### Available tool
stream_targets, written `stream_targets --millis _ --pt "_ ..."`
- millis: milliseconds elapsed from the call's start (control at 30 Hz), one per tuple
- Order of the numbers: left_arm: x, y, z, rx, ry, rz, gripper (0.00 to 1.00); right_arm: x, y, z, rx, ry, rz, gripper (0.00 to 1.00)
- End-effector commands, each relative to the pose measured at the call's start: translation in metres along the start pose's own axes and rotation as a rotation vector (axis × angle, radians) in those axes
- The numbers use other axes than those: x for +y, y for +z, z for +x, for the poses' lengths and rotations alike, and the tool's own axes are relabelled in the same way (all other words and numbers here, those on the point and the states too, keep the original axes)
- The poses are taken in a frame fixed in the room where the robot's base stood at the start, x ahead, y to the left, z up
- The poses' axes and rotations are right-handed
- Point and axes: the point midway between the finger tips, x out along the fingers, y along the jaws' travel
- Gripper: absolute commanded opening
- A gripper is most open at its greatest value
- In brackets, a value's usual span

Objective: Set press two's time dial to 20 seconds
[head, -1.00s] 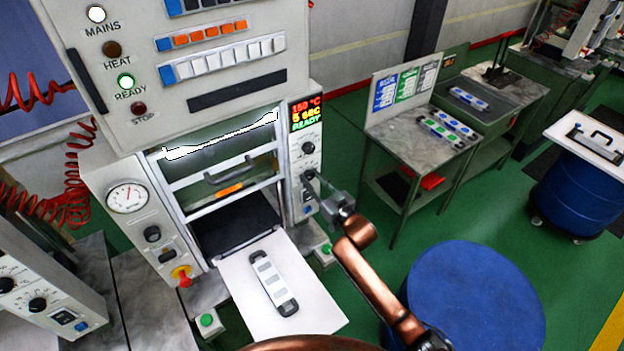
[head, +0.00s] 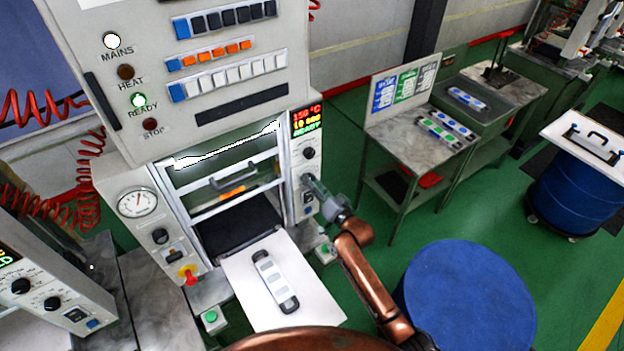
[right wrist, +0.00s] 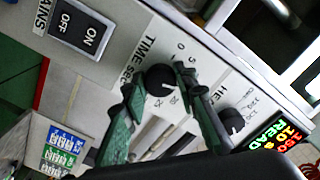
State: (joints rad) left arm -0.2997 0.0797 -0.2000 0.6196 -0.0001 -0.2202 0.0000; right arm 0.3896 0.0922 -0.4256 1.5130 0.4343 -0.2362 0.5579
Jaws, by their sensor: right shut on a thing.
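The press (head: 245,95) stands in front of me, with a narrow control panel on its right side. Its display (head: 307,121) reads 150 °C, 10 SEC and READY; it also shows in the right wrist view (right wrist: 275,143). The black time dial (right wrist: 158,80) sits beside the printed word TIME and a number scale. My right gripper (right wrist: 156,82) has its fingers on either side of this dial and is shut on it. In the head view my right gripper (head: 316,188) covers the dial. My left gripper is not in view.
The heat dial (head: 308,153) is just above my right gripper. An ON/OFF switch (right wrist: 80,28) is on the same panel. A blue drum (head: 470,300) stands right of my arm.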

Motion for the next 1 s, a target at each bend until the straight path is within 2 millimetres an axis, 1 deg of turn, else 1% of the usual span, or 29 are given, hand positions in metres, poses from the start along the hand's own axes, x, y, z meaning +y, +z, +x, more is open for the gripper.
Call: stream_targets --millis 33,100,600,800,1000 --pt "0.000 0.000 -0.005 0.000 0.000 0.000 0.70 -0.001 -0.002 0.000 0.000 0.001 0.046 0.03" --pt "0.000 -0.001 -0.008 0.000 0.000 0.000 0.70 -0.002 -0.002 0.000 0.001 0.000 0.112 0.03" --pt "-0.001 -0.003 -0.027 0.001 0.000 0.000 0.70 -0.002 -0.002 0.000 0.001 0.000 0.567 0.03" --pt "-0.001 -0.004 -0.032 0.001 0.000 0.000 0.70 -0.002 -0.001 0.000 0.000 0.000 0.703 0.03" --pt "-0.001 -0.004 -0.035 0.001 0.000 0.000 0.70 -0.001 -0.001 0.000 0.001 0.001 0.789 0.03"
